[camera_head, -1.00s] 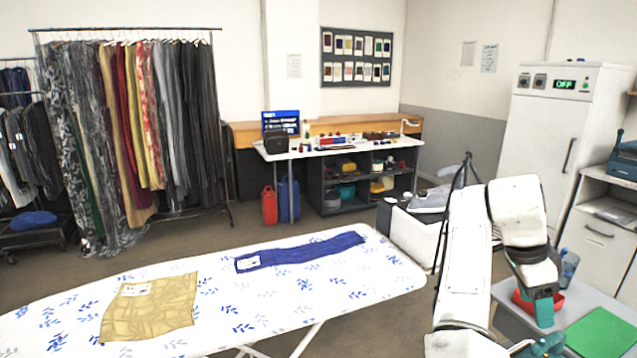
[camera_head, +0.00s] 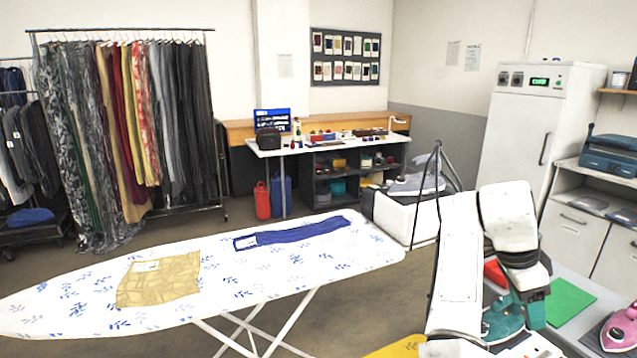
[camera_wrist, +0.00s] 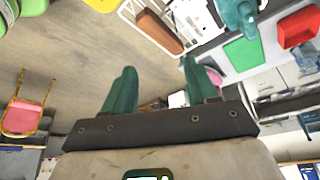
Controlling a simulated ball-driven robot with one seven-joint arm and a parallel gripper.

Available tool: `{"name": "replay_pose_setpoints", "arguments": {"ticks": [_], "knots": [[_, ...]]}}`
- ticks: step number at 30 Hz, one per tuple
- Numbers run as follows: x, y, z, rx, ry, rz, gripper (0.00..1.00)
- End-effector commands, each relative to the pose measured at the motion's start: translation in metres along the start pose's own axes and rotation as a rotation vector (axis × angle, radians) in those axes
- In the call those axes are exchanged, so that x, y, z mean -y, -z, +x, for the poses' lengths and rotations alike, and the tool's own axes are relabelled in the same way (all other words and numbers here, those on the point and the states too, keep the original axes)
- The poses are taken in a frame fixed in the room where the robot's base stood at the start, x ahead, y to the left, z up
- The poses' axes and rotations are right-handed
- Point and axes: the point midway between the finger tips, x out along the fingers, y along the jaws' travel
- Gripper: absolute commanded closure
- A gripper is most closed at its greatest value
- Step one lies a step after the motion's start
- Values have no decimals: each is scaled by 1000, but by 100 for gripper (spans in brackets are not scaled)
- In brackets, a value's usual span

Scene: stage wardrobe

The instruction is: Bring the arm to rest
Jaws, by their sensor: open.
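My arm (camera_head: 459,260) stands folded at the right of the head view, its white links raised and then bent down. My gripper (camera_head: 533,308) hangs at its end above the grey side table, close to a teal iron (camera_head: 503,322). In the wrist view my gripper (camera_wrist: 157,88) shows two teal fingers spread well apart with nothing between them. It is open and empty. The teal iron also shows in the wrist view (camera_wrist: 238,15), beyond the fingers. In the head view, the arm hides part of the table and of a red container (camera_head: 494,272).
A green mat (camera_head: 568,302) and a pink iron (camera_head: 622,328) are on the side table. The ironing board (camera_head: 300,262) at left carries a tan cloth (camera_head: 160,281) and a blue cloth (camera_head: 290,233). A white cabinet (camera_head: 525,130) stands behind. Open floor lies beyond the board.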

Motion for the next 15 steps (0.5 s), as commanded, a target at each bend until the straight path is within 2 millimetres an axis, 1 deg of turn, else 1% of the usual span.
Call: {"name": "replay_pose_setpoints", "arguments": {"ticks": [1, 8, 15], "knots": [[-2, 0, 6, -3, 1, -9, 42], [-12, 2, 29, -19, 28, -72, 42], [-29, 1, 65, -48, 79, -199, 42]]}}
